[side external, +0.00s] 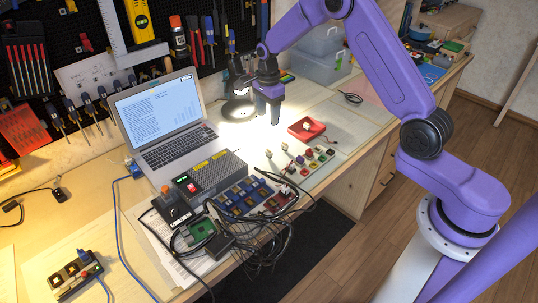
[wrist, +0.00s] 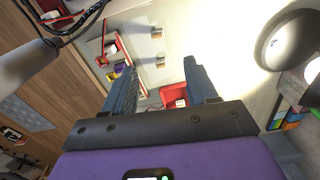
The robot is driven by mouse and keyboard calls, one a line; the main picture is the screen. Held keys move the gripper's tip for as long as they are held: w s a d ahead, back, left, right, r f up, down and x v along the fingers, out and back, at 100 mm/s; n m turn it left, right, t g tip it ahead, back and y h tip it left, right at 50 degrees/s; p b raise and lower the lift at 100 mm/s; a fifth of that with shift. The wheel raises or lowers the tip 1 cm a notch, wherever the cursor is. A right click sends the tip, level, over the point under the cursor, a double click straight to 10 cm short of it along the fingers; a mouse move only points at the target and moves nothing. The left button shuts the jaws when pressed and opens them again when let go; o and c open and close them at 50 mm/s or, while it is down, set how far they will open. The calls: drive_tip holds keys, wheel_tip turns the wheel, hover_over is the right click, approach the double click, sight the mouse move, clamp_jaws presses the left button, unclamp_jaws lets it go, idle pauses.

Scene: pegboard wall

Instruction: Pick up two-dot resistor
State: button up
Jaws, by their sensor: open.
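Two small pale parts with thin legs, an upper one (wrist: 156,33) and a lower one (wrist: 160,62), stand on the light surface in the wrist view. Small parts like them show in the side view, one (side external: 284,146) near the red tray and one (side external: 268,154) to its left. I cannot make out dots on any of them, so I cannot tell which is the two-dot resistor. My gripper (side external: 273,117) is above the table, left of the red tray. In the wrist view my gripper (wrist: 160,68) has its fingers apart, with nothing held between them.
A red tray (side external: 317,134) holds a small white item. Colored blocks (side external: 310,160) sit in front of it. A laptop (side external: 160,115), a grey device (side external: 213,175) and tangled black cables (side external: 265,235) are to the left. A lamp head (side external: 238,110) is behind my gripper.

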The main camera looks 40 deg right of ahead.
hover_over(269, 149)
wheel_tip(269, 149, down, 10)
drive_tip(key=shift+w+r, duration=0.15)
drive_tip(key=shift+r, duration=0.1)
drive_tip(key=shift+s+f, duration=0.2)
drive_tip(key=shift+f, duration=2.5)
clamp_jaws()
